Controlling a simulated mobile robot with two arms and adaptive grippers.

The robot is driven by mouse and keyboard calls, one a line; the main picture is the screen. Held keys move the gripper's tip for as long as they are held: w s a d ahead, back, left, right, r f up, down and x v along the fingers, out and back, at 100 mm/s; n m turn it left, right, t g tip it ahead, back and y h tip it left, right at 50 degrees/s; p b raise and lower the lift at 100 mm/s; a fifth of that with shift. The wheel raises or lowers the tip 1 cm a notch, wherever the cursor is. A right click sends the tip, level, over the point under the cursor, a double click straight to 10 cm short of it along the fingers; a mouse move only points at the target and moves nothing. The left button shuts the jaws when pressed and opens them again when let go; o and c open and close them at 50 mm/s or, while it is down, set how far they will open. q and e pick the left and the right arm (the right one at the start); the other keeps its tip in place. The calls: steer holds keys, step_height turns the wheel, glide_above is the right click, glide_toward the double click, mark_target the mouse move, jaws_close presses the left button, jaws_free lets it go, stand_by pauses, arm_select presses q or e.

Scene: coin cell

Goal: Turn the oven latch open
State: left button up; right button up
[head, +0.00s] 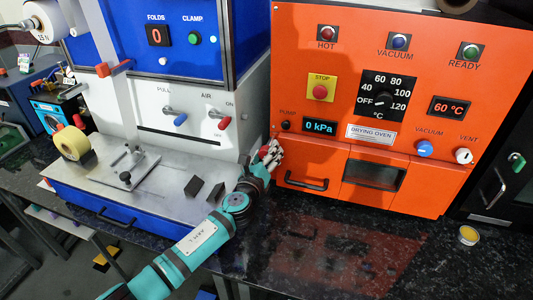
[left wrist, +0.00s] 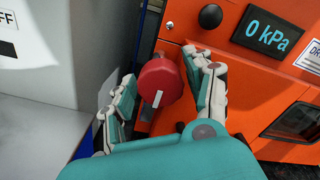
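The orange drying oven (head: 350,30) stands at the right of the head view. Its latch is a red knob with a white mark, seen in the left wrist view (left wrist: 158,84) at the oven's left front edge. My left gripper (head: 268,155) reaches up to it; it also shows in the left wrist view (left wrist: 161,75). Its fingers are spread on either side of the red knob, with small gaps visible, so it looks open around the latch and not clamped. In the head view the fingers mostly hide the latch. My right gripper is not in view.
A white and blue machine (head: 170,90) stands close on the left of my left gripper. The oven's black pull handle (head: 305,182) and pump knob (head: 286,125) are near. A small yellow-topped tin (head: 468,236) sits on the dark speckled counter (head: 400,255), which is mostly clear.

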arm_select(q)
steer(key=shift+o, duration=0.6)
steer(key=shift+r, duration=0.1)
steer(key=v, duration=1.2)
